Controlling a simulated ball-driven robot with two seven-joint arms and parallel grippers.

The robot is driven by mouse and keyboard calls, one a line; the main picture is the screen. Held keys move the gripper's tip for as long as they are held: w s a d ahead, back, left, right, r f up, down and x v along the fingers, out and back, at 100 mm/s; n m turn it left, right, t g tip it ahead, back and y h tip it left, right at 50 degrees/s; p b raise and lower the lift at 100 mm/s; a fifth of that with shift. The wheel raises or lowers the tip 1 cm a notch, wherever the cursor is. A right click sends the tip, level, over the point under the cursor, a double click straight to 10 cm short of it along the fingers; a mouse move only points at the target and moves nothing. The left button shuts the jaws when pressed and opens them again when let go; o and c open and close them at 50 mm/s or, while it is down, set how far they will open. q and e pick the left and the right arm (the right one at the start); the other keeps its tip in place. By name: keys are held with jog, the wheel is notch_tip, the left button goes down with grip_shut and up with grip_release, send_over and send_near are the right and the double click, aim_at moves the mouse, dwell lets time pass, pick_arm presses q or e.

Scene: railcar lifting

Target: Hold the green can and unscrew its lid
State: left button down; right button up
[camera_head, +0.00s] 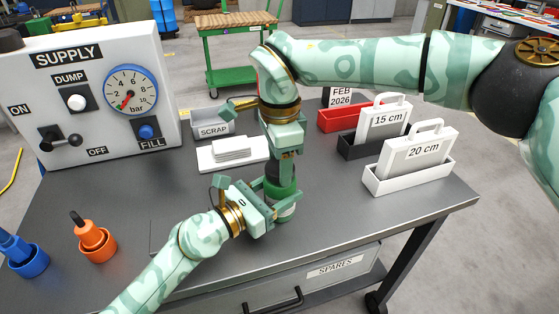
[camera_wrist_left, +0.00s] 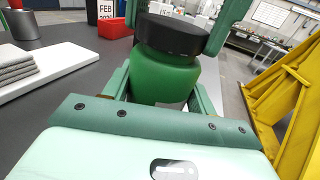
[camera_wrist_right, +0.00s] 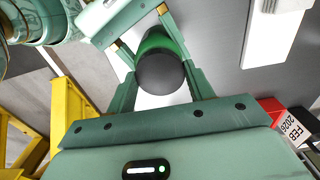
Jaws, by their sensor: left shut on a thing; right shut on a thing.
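The green can (camera_wrist_left: 165,78) stands upright on the grey table; in the head view its lower part (camera_head: 284,213) shows beside my left gripper. Its dark lid (camera_wrist_left: 172,36) sits on top, and in the right wrist view the lid (camera_wrist_right: 160,73) is seen from above. My left gripper (camera_head: 270,210) comes from the left and is shut around the can's body. My right gripper (camera_head: 282,172) points down from above and is shut on the lid, one finger on each side. The grippers hide much of the can in the head view.
A supply panel (camera_head: 92,98) stands at the left. Blue (camera_head: 28,262) and orange (camera_head: 97,246) cups are at front left. A scrap bin (camera_head: 210,124) and white tray (camera_head: 222,160) lie behind the grippers. Labelled holders, including a white one (camera_head: 408,184), stand at right. The front right is clear.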

jog(key=shift+r, duration=1.05)
jog(key=shift+r, duration=2)
pick_arm(q)
jog(key=shift+c, duration=2)
grip_release()
